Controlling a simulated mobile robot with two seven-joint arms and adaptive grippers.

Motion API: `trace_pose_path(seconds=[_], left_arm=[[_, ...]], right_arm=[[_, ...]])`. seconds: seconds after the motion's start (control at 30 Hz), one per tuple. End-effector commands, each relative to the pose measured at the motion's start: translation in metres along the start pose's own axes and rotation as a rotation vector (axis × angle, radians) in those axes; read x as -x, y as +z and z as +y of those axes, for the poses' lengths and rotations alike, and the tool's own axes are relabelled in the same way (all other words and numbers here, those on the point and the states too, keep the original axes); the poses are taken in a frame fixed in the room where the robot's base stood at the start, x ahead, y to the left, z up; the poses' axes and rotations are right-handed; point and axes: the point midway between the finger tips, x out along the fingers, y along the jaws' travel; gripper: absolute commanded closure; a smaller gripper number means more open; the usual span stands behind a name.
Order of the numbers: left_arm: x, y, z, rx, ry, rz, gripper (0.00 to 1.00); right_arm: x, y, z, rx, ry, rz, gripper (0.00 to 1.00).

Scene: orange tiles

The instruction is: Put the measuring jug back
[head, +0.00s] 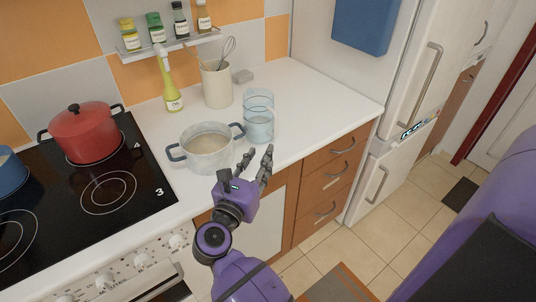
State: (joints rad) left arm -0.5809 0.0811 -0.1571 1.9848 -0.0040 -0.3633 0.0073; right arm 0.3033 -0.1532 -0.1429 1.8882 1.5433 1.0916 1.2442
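The measuring jug (259,121) is clear, with a bluish lower part, and stands upright on the white worktop (315,100). It is right of the glass pot and in front of the utensil holder. I cannot tell whether a fingertip touches the jug.
A red pot (88,132) sits on the black hob (140,200). An oil bottle (172,90) and utensil holder (217,84) stand behind. The worktop's right end is clear.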

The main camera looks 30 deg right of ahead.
Motion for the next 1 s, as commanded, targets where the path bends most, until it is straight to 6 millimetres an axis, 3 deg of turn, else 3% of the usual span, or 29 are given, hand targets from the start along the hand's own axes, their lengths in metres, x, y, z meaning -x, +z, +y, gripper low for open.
trace_pose_path(seconds=[0.17,0.27,0.37,0.47,0.57,0.63,0.73,0.8,0.87,0.9,1.0], left_arm=[[-0.001,-0.005,0.002,0.004,0.001,0.008,0.60],[-0.002,-0.006,0.002,0.004,0.001,0.011,0.60],[-0.002,-0.007,0.002,0.004,0.002,0.012,0.60],[-0.002,-0.007,0.002,0.004,0.002,0.012,0.60],[-0.002,-0.007,0.002,0.004,0.002,0.012,0.60],[-0.002,-0.006,0.003,0.004,0.002,0.011,0.60],[-0.002,-0.006,0.002,0.003,0.002,0.010,0.60],[-0.002,-0.005,0.002,0.002,0.002,0.008,0.60],[-0.001,-0.004,0.002,0.002,0.002,0.007,0.60],[-0.001,-0.004,0.002,0.001,0.002,0.006,0.60],[-0.001,-0.004,0.002,0.001,0.002,0.005,0.60]], right_arm=[[0.001,0.001,0.000,0.006,0.001,-0.004,0.71],[0.001,0.002,-0.005,0.104,0.024,-0.056,0.71],[0.010,0.002,-0.014,0.389,0.095,-0.195,0.71],[0.037,-0.015,-0.016,0.867,0.221,-0.402,0.71],[0.082,-0.065,-0.017,1.427,0.392,-0.629,0.71],[0.118,-0.120,-0.032,1.818,0.540,-0.790,0.71],[0.165,-0.196,-0.073,2.272,0.757,-0.996,0.71],[0.189,-0.237,-0.110,2.504,0.902,-1.120,0.71],[0.206,-0.265,-0.142,2.658,1.019,-1.212,0.71],[0.215,-0.278,-0.162,-2.627,-1.043,1.215,0.71],[0.230,-0.300,-0.200,-2.424,-1.031,1.155,0.71]])
